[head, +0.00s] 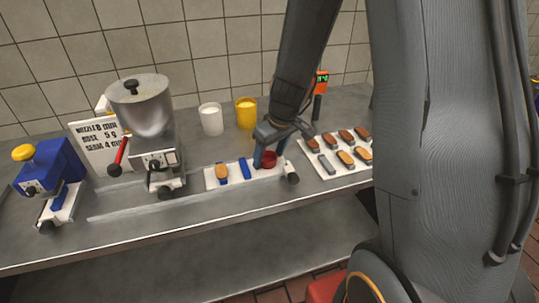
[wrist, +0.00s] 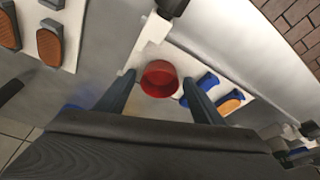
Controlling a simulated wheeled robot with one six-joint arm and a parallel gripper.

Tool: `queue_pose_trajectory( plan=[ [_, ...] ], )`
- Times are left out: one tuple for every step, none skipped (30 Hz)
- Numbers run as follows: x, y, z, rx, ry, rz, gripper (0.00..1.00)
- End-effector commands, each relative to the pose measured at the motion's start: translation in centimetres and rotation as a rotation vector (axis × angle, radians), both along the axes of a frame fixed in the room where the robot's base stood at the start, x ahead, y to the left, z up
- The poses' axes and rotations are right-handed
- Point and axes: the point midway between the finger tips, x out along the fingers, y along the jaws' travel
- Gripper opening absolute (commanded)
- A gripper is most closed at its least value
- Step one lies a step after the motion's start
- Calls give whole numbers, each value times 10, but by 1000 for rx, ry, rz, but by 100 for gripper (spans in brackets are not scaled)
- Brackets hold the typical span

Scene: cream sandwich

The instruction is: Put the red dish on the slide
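The red dish (head: 269,160) is small and round, at the right end of the white slide (head: 233,175). In the wrist view the dish (wrist: 159,78) lies between my two fingers, with a gap on each side. My gripper (head: 270,156) points down over that end and is open around the dish. I cannot tell whether the dish rests on the slide or just above it. The slide also shows in the wrist view (wrist: 192,62). It carries a tan biscuit (head: 222,171) in a blue holder and a second blue holder (head: 245,168) that looks empty.
A white tray (head: 322,168) of several biscuits lies right of my gripper. A metal hopper machine (head: 140,110) with a red-handled lever stands left. A white cup (head: 211,118) and a yellow cup (head: 246,113) stand behind. A blue device (head: 48,168) is far left.

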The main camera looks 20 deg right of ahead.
Motion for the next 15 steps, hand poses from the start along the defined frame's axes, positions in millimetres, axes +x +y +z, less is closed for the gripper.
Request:
queue_pose_trajectory(
  plan=[
    [0, 0, 0, 0, 0, 0, 61],
    [0, 0, 0, 0, 0, 0, 61],
    [0, 0, 0, 0, 0, 0, 61],
    [0, 0, 0, 0, 0, 0, 61],
    [0, 0, 0, 0, 0, 0, 61],
    [0, 0, 0, 0, 0, 0, 61],
    [0, 0, 0, 0, 0, 0, 61],
    [0, 0, 1, 0, 0, 0, 61],
    [0, 0, 2, 0, 0, 0, 61],
    [0, 0, 3, 0, 0, 0, 61],
    [0, 0, 4, 0, 0, 0, 61],
    [-1, 0, 8, 0, -2, 0, 61],
    [-1, -1, 12, 0, -3, 0, 61],
    [-3, -1, 16, 0, -4, 1, 61],
    [-4, -2, 23, 0, -5, 0, 61]
  ],
)
